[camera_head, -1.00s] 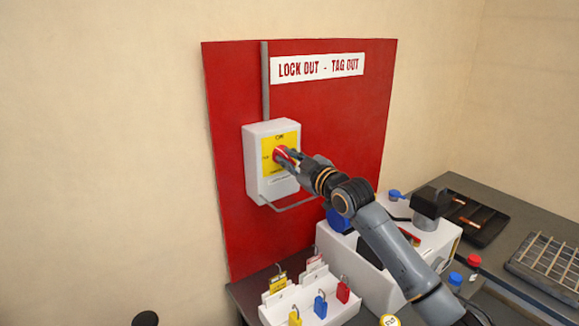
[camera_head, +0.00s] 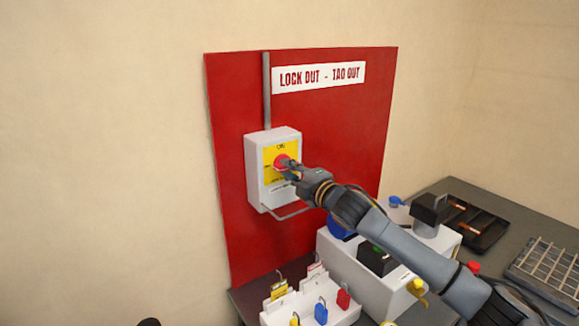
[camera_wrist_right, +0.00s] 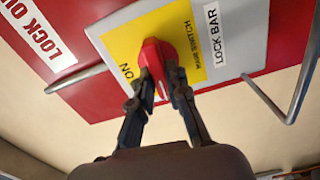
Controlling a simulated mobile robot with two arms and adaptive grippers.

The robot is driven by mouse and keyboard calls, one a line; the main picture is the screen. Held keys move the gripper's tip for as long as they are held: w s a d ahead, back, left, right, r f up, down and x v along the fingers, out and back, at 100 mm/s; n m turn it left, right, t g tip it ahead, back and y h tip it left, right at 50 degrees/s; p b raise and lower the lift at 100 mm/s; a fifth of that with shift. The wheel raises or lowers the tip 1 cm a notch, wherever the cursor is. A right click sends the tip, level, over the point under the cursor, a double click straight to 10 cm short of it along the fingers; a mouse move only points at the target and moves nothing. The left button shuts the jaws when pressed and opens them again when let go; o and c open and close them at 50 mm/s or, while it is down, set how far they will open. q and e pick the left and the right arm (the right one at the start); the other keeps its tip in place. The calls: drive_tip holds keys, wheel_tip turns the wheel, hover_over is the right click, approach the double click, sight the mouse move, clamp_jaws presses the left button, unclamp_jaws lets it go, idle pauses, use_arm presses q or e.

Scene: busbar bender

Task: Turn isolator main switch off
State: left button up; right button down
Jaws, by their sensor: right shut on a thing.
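The isolator main switch is a white box (camera_head: 259,185) with a yellow face (camera_head: 269,176) and a red rotary knob (camera_head: 282,161). My right gripper (camera_head: 291,166) is shut on the knob, its fingers either side of it. In the right wrist view the red knob (camera_wrist_right: 157,57) stands between the gripper's fingertips (camera_wrist_right: 161,88), which hide part of its near end. The knob's long side runs roughly up and down in that view, with the word "ON" (camera_wrist_right: 127,72) to its left.
The box hangs on a red lock-out board (camera_head: 345,140), with a grey conduit (camera_head: 266,90) above and a metal lock bar (camera_head: 290,211) below. A white tray (camera_head: 330,318) of padlocks and a white machine (camera_head: 345,262) stand on the bench under my arm.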

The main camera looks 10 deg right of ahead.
drive_tip(key=shift+f+n, duration=0.1)
drive_tip(key=shift+n, duration=0.4)
drive_tip(key=c, duration=1.3)
unclamp_jaws()
drive_tip(key=v, duration=1.2)
